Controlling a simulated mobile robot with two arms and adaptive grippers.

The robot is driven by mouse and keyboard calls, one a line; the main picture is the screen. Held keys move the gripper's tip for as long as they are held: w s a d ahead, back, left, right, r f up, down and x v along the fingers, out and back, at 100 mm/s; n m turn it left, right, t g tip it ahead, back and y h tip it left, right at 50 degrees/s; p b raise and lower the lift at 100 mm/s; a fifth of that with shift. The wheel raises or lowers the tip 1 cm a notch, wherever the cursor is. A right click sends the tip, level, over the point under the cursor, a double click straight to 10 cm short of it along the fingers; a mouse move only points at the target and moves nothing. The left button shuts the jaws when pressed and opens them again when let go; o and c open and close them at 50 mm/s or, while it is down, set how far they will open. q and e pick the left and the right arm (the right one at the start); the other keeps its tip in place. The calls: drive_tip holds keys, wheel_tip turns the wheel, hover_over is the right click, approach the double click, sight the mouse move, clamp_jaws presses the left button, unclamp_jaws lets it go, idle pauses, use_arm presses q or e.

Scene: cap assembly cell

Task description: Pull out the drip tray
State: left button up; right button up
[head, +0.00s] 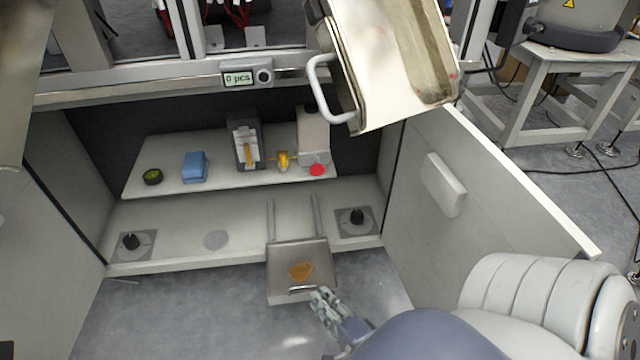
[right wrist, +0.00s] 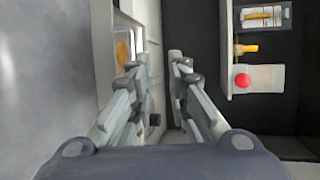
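The drip tray (head: 284,254) is a shallow metal tray with an orange-brown puddle in it. In the head view it sticks out past the front edge of the cabinet floor, with two thin rails behind it. It also shows at the left in the right wrist view (right wrist: 121,27). My right gripper (head: 318,294) is just off the tray's front right corner. In the right wrist view its two fingers (right wrist: 161,60) stand apart with nothing seen gripped between them. Whether a finger touches the tray cannot be told. My left gripper is out of view.
The cabinet shelf (head: 220,182) holds a blue block (head: 195,167), a yellow part (head: 284,160) and a container with a red cap (head: 318,169). An open door (head: 505,185) stands at the right. A metal bin with a white handle (head: 318,80) hangs above. Floor in front is clear.

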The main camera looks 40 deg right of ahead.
drive_tip(key=shift+p+v, duration=0.5)
drive_tip(key=shift+v, duration=1.3)
drive_tip(key=shift+f, duration=0.2)
drive_tip(key=shift+p, duration=0.35)
